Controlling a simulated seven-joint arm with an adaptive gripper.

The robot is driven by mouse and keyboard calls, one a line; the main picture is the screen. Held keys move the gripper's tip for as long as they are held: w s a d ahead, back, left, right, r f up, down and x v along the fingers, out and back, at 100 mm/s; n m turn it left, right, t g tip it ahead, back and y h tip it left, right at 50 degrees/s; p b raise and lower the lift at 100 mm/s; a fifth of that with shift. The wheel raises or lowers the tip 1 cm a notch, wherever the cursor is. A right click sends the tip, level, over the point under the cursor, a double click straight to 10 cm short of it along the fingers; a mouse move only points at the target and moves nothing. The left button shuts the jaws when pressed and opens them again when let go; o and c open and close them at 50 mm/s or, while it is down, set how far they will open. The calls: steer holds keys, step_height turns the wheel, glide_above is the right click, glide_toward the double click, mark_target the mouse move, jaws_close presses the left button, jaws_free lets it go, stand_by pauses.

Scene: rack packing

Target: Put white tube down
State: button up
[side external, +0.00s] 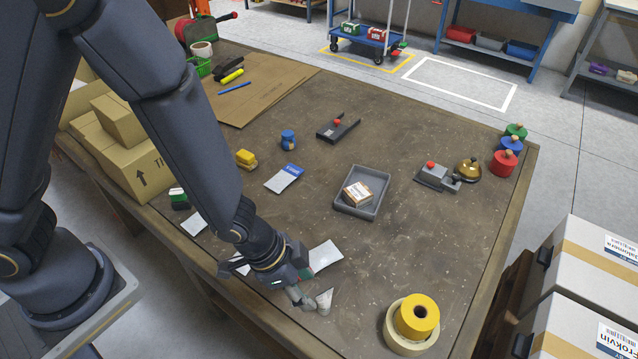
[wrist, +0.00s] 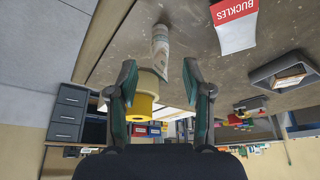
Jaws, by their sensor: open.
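My gripper (side external: 308,297) is low over the table, just left of the tube in the side view. In the wrist view my gripper (wrist: 158,75) has its fingers spread wide, with nothing held between them.
A yellow tape roll (side external: 418,316) lies on a wider cream roll (side external: 399,341) to the right of the tube. A white and red packet marked BUCKLES (wrist: 236,24) is close by. A grey tray (side external: 378,207) holds a small box. The table between tray and rolls is clear.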

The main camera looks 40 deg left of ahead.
steer(key=w+a+r+n+t+y, duration=0.1)
steer(key=w+a+r+n, duration=0.15)
steer(key=a+r, duration=0.55)
steer(key=w+a+r+n+t+y, duration=0.1)
steer(key=a+r+n, duration=0.2)
steer(key=a+r, duration=0.45)
steer(key=s+a+r+n+y, duration=0.1)
steer(key=s+a+r+n, duration=0.3)
steer(key=s+a+r, duration=0.4)
step_height(320, 180, up, 4)
steer(key=shift+s+a+r+t+y, duration=0.15)
steer(key=shift+s+t+y, duration=0.15)
steer(key=shift+s, duration=0.3)
steer(key=shift+n, duration=0.25)
